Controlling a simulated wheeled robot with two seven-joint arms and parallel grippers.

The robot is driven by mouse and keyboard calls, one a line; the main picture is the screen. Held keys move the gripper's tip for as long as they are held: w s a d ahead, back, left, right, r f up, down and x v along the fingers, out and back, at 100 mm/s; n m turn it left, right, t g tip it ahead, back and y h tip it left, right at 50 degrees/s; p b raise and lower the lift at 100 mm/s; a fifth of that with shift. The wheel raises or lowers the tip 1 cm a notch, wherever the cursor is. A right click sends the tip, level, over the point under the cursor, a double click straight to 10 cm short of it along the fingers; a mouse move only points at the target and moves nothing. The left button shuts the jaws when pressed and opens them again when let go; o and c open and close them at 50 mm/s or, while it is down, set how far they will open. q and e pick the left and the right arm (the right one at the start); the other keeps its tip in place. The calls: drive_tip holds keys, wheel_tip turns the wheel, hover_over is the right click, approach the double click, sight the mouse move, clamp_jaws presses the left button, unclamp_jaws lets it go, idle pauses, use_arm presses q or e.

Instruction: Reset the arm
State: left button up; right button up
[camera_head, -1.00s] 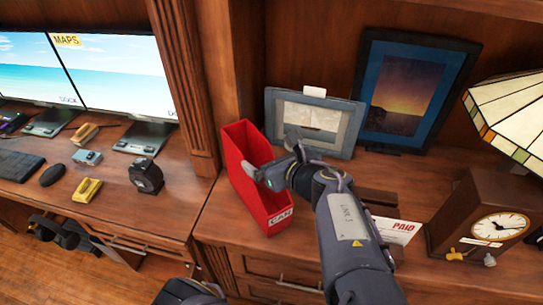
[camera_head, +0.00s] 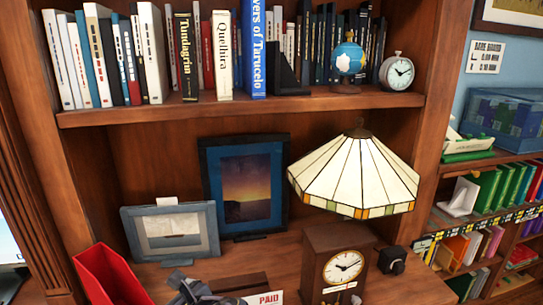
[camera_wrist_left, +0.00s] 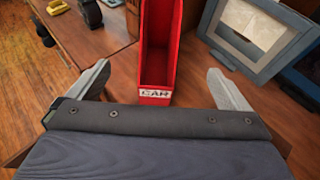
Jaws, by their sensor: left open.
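My left gripper (camera_head: 190,287) shows only in part at the bottom edge of the head view, right of a red file holder (camera_head: 110,278). In the left wrist view its two grey fingers (camera_wrist_left: 165,88) are spread wide with nothing held between them. The red holder (camera_wrist_left: 158,50), with a white "CAR" label, stands upright ahead of the fingers and looks empty. The fingers appear apart from it. My right gripper is not in view.
A grey picture frame (camera_head: 172,232), a dark blue framed picture (camera_head: 245,185), a stained-glass lamp (camera_head: 352,178) and a wooden clock (camera_head: 335,268) stand on the cabinet top. A shelf (camera_head: 250,105) of books is above. A "PAID" paper (camera_head: 264,298) lies near the gripper.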

use_arm(q)
drive_tip(key=s+f+n+g+h, duration=0.7)
drive_tip(key=s+f+n+h, duration=0.3)
drive_tip(key=f, duration=0.5)
drive_tip(key=s+d+r+n+t+h, duration=0.1)
drive_tip(key=s+r+n+t+h, duration=0.1)
drive_tip(key=s+r+n, duration=0.2)
drive_tip(key=s+d+r+n+t+h, duration=0.1)
drive_tip(key=s+r+n+t+h, duration=0.2)
drive_tip(key=r+n, duration=0.7)
drive_tip(key=shift+s+n, duration=1.1)
drive_tip(key=shift+s, duration=0.15)
